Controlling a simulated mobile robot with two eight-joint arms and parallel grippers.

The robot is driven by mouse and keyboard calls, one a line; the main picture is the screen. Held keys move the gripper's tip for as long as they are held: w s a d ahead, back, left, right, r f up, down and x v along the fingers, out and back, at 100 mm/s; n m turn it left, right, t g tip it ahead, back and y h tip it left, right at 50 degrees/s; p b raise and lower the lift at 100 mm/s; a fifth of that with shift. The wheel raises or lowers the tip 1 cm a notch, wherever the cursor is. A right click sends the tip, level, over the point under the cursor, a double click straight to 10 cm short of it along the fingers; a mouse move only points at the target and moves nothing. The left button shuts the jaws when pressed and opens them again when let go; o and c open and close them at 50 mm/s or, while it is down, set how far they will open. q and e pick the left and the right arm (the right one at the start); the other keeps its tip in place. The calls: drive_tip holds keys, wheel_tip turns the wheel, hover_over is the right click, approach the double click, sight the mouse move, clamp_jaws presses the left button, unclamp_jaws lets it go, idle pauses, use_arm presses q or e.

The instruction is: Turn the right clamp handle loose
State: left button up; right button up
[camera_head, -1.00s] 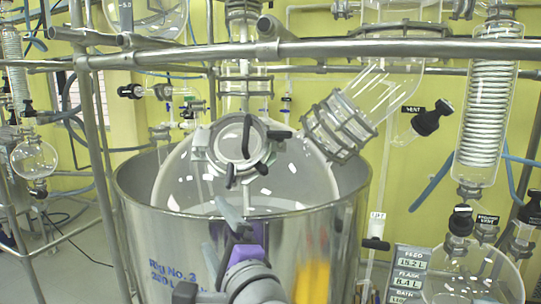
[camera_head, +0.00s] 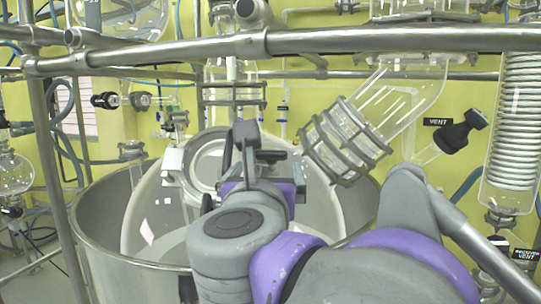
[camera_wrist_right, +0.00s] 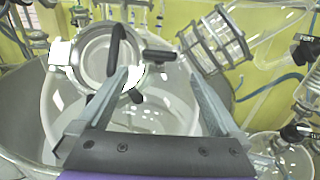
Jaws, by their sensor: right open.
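The round glass port (camera_wrist_right: 97,57) of the reactor vessel has a clamp on its right side with black handle parts. One handle part (camera_wrist_right: 118,45) stands upright across the ring; another black part (camera_wrist_right: 160,56) lies almost level to its right. My right gripper (camera_wrist_right: 158,76) is open and empty in front of the clamp. In the wrist view its left finger reaches close below the upright part; contact cannot be told. In the head view the port ring (camera_head: 205,165) is partly hidden behind my right arm and gripper. My left gripper is not in view.
A clamped slanted glass neck (camera_head: 345,140) stands close to the right of the port. A steel rail (camera_head: 350,42) crosses above. The steel vat's rim (camera_head: 105,250) surrounds the vessel. A black vent cap (camera_head: 455,135) is farther right.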

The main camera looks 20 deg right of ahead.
sight(270, 156)
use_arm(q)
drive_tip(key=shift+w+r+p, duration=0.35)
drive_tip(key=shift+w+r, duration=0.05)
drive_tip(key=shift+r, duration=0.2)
use_arm(e)
drive_tip(key=x, duration=0.9)
drive_tip(key=shift+w, duration=0.1)
drive_tip(key=c, duration=1.2)
drive_tip(key=shift+o, duration=0.2)
